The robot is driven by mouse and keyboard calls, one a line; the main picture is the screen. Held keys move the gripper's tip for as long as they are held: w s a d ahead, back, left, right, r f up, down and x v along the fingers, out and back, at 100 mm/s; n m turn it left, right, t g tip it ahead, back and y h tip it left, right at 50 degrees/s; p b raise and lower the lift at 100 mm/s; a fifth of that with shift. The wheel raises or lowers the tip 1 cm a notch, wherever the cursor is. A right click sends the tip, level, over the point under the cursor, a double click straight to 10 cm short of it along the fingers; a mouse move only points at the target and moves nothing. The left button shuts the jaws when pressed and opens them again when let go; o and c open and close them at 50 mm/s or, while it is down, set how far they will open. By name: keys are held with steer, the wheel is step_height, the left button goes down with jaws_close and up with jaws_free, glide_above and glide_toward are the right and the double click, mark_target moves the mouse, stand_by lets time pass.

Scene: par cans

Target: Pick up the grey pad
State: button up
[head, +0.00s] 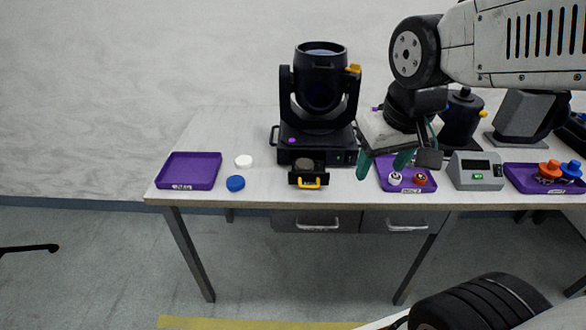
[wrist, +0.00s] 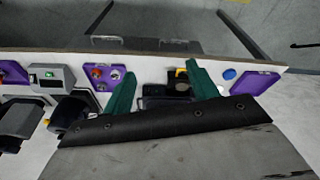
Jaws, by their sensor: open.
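The grey pad (head: 305,163) appears as a dark grey round piece in the small open drawer (head: 309,181) at the foot of the black moving-head lamp (head: 317,105). The drawer has a yellow handle. In the wrist view the drawer's yellow handle (wrist: 181,73) and the dark pad (wrist: 182,87) show near the right finger, small and hard to make out. My gripper (head: 383,163) has teal fingers spread apart with nothing between them. It hangs above the table to the right of the drawer, near a purple tray. The wrist view shows both fingers (wrist: 160,76) apart.
A purple tray (head: 190,170), a white disc (head: 243,161) and a blue disc (head: 235,183) lie left of the lamp. A second purple tray (head: 407,186) holds small red and white pieces. A grey meter box (head: 477,171) and another purple tray (head: 528,181) stand further right.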

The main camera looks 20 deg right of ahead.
steer(key=w+f+t, duration=0.1)
steer(key=w+f, duration=0.2)
steer(key=w, duration=0.4)
steer(key=w+f+t, duration=0.1)
steer(key=w+f, duration=0.3)
steer(key=w, duration=0.2)
steer(key=t+y, duration=0.1)
steer(key=t, duration=0.2)
glide_toward(305, 164)
steer(key=shift+w+a+f+n, duration=0.1)
steer(key=shift+w+f+n, duration=0.2)
steer(key=shift+f+n, duration=0.15)
steer(key=shift+x, duration=3.95)
steer(key=c, duration=0.6)
